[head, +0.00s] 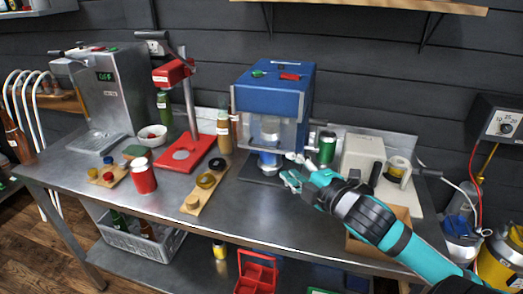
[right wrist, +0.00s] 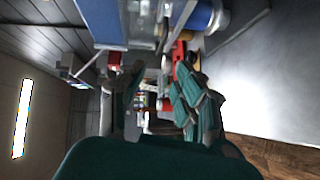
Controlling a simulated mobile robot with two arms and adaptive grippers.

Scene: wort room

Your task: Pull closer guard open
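The closer (head: 272,95) is a blue-topped bench machine at the back middle of the steel table. Its clear guard (head: 262,125) covers the front, with a metal piece and a blue-and-white part visible behind and below it. My right gripper (head: 287,178) is in front of the closer, low and close to the guard's lower right; I cannot tell whether it touches it. In the right wrist view its fingers (right wrist: 157,100) are apart with nothing clearly held between them. The closer (right wrist: 98,20) and clear guard (right wrist: 140,22) show at the top there. My left gripper is out of view.
A red lever press (head: 185,150), a brown bottle (head: 224,135) and a wooden strip with round parts (head: 205,188) stand left of the closer. A green can (head: 327,148) and a beige box machine (head: 361,157) stand right. The table front middle is clear.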

